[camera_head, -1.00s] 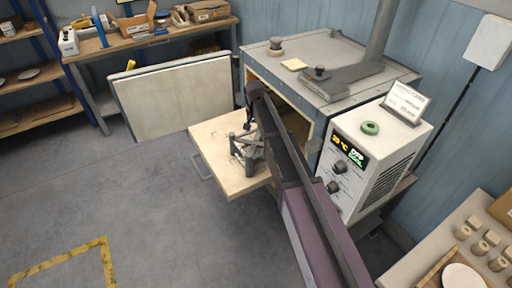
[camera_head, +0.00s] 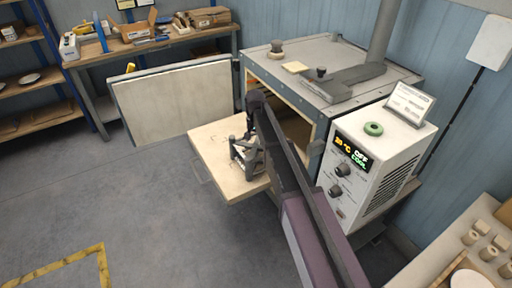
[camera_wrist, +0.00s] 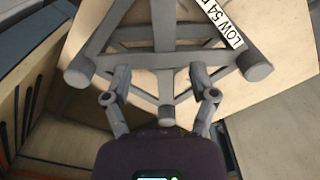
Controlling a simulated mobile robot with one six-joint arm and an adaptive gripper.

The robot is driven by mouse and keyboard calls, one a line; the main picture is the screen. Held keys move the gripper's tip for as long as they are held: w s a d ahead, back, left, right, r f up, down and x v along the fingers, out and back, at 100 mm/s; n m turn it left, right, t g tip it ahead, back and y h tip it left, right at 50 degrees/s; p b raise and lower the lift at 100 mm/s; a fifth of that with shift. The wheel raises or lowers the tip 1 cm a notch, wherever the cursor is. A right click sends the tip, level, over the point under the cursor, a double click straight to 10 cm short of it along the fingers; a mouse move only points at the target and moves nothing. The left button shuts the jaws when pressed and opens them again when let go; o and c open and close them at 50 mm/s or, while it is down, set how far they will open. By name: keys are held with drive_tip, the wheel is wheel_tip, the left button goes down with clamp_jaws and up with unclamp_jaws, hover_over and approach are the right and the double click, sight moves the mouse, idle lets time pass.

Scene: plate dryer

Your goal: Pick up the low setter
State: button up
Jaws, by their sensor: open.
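The low setter (camera_head: 239,152) is a grey frame of bars and round-ended legs on the pale pulled-out shelf (camera_head: 214,165) of the dryer. In the head view my arm hides part of the setter and the gripper.
The dryer (camera_head: 318,62) stands open, its door (camera_head: 175,103) swung out to the left. A control box (camera_head: 362,160) with a display and knobs stands right of my arm. A workbench (camera_head: 150,38) is behind. The floor at left is clear.

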sight(254, 149)
drive_tip(key=shift+s+a+f+b, duration=0.1)
drive_tip(key=shift+a+f+b, duration=0.05)
drive_tip(key=shift+f+b, duration=0.75)
drive_tip(key=shift+a+f+b, duration=0.15)
drive_tip(key=shift+f+b, duration=0.7)
drive_tip(key=shift+f, duration=0.05)
drive_tip(key=shift+f+b, duration=0.8)
clamp_jaws()
